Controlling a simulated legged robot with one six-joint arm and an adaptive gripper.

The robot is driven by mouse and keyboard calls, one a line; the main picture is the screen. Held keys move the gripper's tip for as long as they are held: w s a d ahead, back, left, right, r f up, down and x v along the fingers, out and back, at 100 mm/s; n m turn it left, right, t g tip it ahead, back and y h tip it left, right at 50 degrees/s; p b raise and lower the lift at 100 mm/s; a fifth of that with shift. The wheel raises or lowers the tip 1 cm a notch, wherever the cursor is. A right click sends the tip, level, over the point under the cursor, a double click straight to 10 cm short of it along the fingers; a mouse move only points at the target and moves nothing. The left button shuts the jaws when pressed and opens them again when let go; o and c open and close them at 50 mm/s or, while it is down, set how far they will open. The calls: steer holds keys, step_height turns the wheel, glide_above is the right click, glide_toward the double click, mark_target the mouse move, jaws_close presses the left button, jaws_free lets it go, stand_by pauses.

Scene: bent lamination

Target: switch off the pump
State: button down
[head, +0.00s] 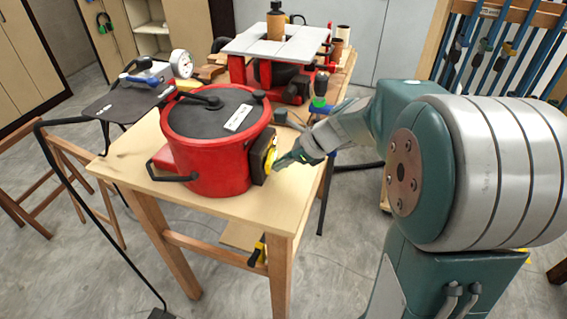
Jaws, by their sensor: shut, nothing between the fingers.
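A large red round vessel (205,158) with a dark lid and dark handles stands on the wooden table; it appears to be the pump. On its right side is a dark box with a yellow face (270,155), which looks like its switch. The switch position is too small to tell. My gripper (280,164) is shut and empty, with its fingertips close to the yellow face. I cannot tell whether they touch it.
The wooden table (125,165) has bare room in front of the vessel. A gauge (181,63) stands behind it. A red machine with a pale top (275,42) and a brown bottle (275,20) are at the back. Clamps (500,50) hang on the right.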

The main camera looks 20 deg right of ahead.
steer(key=shift+a+m+t, duration=0.35)
steer(key=shift+m+t, duration=0.05)
steer(key=shift+m, duration=0.1)
steer(key=shift+w+d, duration=0.15)
steer(key=shift+w+d, duration=0.4)
steer(key=shift+d, duration=0.15)
